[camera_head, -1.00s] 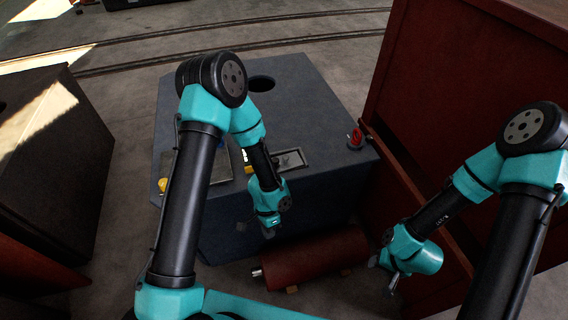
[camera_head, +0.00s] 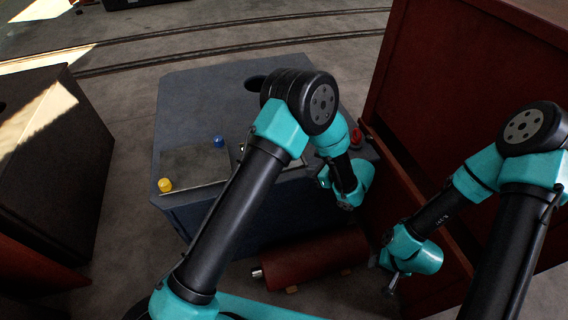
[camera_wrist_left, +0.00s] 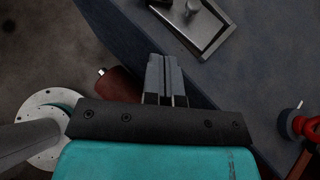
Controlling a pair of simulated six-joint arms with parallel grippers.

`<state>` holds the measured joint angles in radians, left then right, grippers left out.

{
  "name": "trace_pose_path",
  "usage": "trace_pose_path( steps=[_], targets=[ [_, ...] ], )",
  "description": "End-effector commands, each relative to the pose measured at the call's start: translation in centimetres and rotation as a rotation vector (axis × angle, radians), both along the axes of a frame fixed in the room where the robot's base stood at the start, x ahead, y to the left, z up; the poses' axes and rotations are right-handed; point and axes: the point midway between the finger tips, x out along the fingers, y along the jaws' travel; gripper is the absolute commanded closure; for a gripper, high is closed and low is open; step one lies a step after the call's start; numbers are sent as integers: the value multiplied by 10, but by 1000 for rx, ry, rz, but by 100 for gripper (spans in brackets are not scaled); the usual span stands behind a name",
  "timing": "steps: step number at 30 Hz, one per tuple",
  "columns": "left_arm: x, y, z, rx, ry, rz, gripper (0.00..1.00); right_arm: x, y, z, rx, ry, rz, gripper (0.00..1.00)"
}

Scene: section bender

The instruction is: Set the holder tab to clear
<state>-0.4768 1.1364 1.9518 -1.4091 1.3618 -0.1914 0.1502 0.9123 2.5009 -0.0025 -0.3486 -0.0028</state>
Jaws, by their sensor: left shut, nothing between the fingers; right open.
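The bench's top holds a recessed metal tray with a short peg (camera_wrist_left: 192,8), seen at the top of the left wrist view; the tray's rim (camera_head: 297,163) is partly hidden by my left arm in the head view. A red knob (camera_head: 356,136) stands at the bench's right corner and also shows at the right of the left wrist view (camera_wrist_left: 305,127). I cannot tell which part is the holder tab. My left gripper (camera_wrist_left: 166,62) is shut and empty, over the bench's front edge between tray and knob. My right gripper (camera_head: 392,287) is open and empty, low at the right.
The grey-blue bench (camera_head: 190,105) also carries a flat plate (camera_head: 190,165), a yellow knob (camera_head: 165,185) and a blue knob (camera_head: 218,141). A dark red roller (camera_head: 315,260) lies in front on the floor. A tall red cabinet (camera_head: 455,85) stands close at the right.

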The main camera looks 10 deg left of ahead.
Motion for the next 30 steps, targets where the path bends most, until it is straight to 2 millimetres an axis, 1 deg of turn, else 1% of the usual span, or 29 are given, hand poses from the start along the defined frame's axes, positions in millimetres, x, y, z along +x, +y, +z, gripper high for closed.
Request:
trace_pose_path(
  steps=[1, 5, 13, 17, 23, 30],
  targets=[
    [2, -3, 3, 12, -10, -12, 100, 0, 0, 0, 0, 0, 0, 57],
    [4, -5, 5, 21, -17, -20, 100, 0, 0, 0, 0, 0, 0, 57],
    [4, -4, 5, 19, -16, -18, 100, 0, 0, 0, 0, 0, 0, 57],
    [6, 1, 1, 20, -15, -17, 100, 0, 0, 0, 0, 0, 0, 57],
    [13, 21, -11, 19, -14, -14, 100, 0, 0, 0, 0, 0, 0, 57],
    [26, 53, -31, 19, -13, -15, 100, 0, 0, 0, 0, 0, 0, 57]
  ],
)
